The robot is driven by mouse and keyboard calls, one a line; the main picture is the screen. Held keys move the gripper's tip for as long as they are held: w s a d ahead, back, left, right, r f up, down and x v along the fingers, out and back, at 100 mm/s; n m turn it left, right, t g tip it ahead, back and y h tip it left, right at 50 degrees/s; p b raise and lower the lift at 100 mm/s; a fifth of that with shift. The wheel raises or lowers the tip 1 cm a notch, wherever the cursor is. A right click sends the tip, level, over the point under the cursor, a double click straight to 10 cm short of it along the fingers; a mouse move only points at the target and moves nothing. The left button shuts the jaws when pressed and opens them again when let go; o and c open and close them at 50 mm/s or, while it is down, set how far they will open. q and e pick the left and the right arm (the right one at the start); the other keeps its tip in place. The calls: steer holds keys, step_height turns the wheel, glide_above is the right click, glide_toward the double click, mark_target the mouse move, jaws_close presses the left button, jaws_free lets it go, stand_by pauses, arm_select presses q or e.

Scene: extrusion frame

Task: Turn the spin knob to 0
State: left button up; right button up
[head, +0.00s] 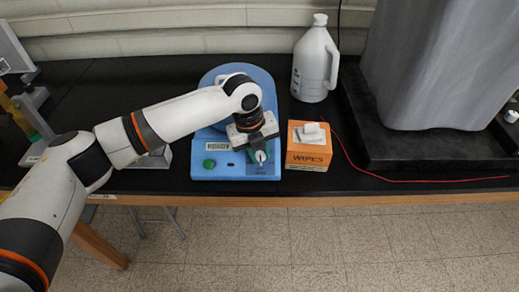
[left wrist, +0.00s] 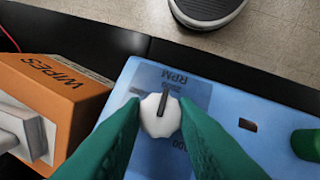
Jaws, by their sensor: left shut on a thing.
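The spin knob (head: 260,157) is a small white dial at the lower right of the blue machine's front panel (head: 235,172). In the left wrist view the knob (left wrist: 160,115) has a dark pointer line, which points up the picture toward the upside-down RPM label. My left gripper (left wrist: 160,122) has green fingers on either side of the knob and is shut on it. The fingers hide parts of the dial's scale, so I cannot read most numbers or find the 0. My right gripper is not in view.
A READY display (head: 218,146) and a green button (head: 209,164) are left of the knob. An orange wipes box (head: 309,157) stands close to the machine's right. A white jug (head: 315,62) is behind, and a red cable (head: 400,180) lies right on the black bench.

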arm_select(q)
steer(key=shift+a+r+n+t+h+p, duration=0.1)
steer(key=shift+n+t+h+p, duration=0.2)
steer(key=shift+n+h+p, duration=0.5)
steer(key=n+p, duration=0.1)
steer(key=n, duration=0.1)
steer(key=shift+s+a+n+t+h, duration=0.1)
steer(key=shift+n+t+h, duration=0.2)
steer(key=shift+n+t, duration=0.1)
steer(key=n+t+h+p, duration=0.1)
steer(key=n, duration=0.2)
steer(key=n+t+h+p, duration=0.1)
steer(key=n, duration=0.1)
steer(key=shift+s+a+f+n+t, duration=0.1)
steer(key=shift+s+f+n+t, duration=0.1)
steer(key=shift+n+t, duration=0.15)
steer(key=n+t, duration=0.1)
steer(key=n, duration=0.1)
steer(key=n+t+p, duration=0.1)
steer(key=n, duration=0.1)
steer(key=n+t+p, duration=0.1)
steer(key=n, duration=0.1)
steer(key=shift+s+f+t, duration=0.15)
steer(key=shift+s+t, duration=0.1)
steer(key=n+t+p, duration=0.1)
steer(key=n, duration=0.2)
steer(key=shift+f, duration=0.1)
steer(key=shift+s+f+n+t+y, duration=0.1)
steer(key=shift+n+t+y, duration=0.6)
steer(key=shift+n, duration=0.75)
